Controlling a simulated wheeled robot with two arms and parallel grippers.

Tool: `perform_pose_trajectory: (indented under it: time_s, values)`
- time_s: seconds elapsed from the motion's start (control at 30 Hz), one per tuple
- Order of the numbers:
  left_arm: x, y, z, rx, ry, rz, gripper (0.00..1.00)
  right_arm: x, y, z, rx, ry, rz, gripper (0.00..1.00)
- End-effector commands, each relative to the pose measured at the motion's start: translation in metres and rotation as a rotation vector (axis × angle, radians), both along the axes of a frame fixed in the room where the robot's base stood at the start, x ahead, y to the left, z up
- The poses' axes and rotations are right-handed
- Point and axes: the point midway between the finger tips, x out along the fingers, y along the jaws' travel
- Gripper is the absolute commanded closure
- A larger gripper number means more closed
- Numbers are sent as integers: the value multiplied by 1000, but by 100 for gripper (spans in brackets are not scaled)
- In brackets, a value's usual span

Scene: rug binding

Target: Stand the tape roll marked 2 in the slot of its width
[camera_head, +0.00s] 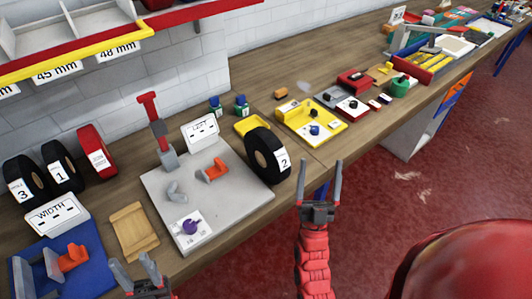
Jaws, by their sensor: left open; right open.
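The tape roll marked 2 (263,153) is black with a white label. It stands upright at the right edge of a grey plate (255,200) on the bench. My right gripper (322,166) is open and empty, to the right of the roll and apart from it. My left gripper (134,264) is open and empty at the bottom left, near the bench's front edge. The rack (103,51) at the upper left has slots with width labels; 45 mm and 48 mm are readable, and another label is cut off by the picture edge.
Rolls marked 3 (22,187) and 1 (60,172) and a red roll (97,152) stand at the left. A WIDTH sign (54,215) stands behind a blue base (88,256). An upright red-handled tool (157,130) rises behind the plate. Yellow trays (330,136) lie farther right.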

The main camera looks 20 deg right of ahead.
Motion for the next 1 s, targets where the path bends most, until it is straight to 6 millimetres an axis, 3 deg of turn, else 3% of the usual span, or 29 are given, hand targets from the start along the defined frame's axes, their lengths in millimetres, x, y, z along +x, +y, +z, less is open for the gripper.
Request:
perform_pose_trajectory:
  time_s: [0.13,0.3,0.47,0.57,0.73,1.0]
  values:
    - [0,0,12,0,0,0,50,26,-39,-2,82,150,-71,9]
    - [0,0,29,0,0,0,50,63,-91,-20,216,416,-115,9]
    - [0,0,45,0,0,0,50,89,-114,-41,319,688,-48,9]
    - [0,0,55,0,0,0,50,99,-109,-45,337,832,41,9]
    - [0,0,72,0,0,0,50,101,-76,-38,270,1046,245,9]
    - [0,0,92,0,0,0,50,67,-9,-14,-3,1268,522,9]
